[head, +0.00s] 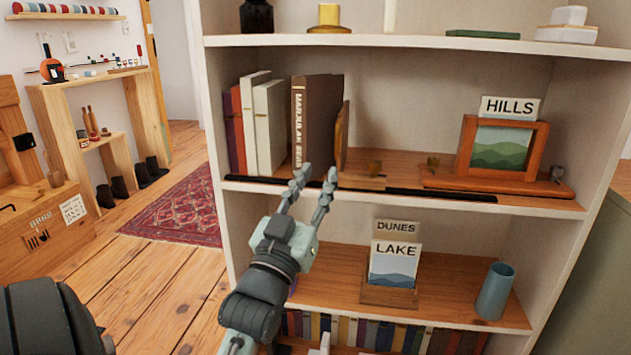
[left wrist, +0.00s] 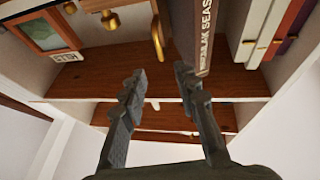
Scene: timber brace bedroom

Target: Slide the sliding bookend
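The sliding bookend (head: 342,137) is a thin golden-brown upright plate on the middle shelf, standing against the right side of a thick brown book (head: 316,118). In the left wrist view a golden upright piece with a rounded end (left wrist: 158,38), apparently the bookend's edge, shows beside the brown book (left wrist: 197,35). My left gripper (head: 316,178) is open and empty, in front of the shelf's front edge, below the book and bookend. In the left wrist view its fingers (left wrist: 158,75) are spread, with the golden piece beyond the gap. I see no contact. My right gripper is not in view.
A dark strip (head: 440,194) runs along the shelf's front. White books (head: 268,125) stand left of the brown one. A LAKE card (head: 393,265) and blue cup (head: 496,291) stand below.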

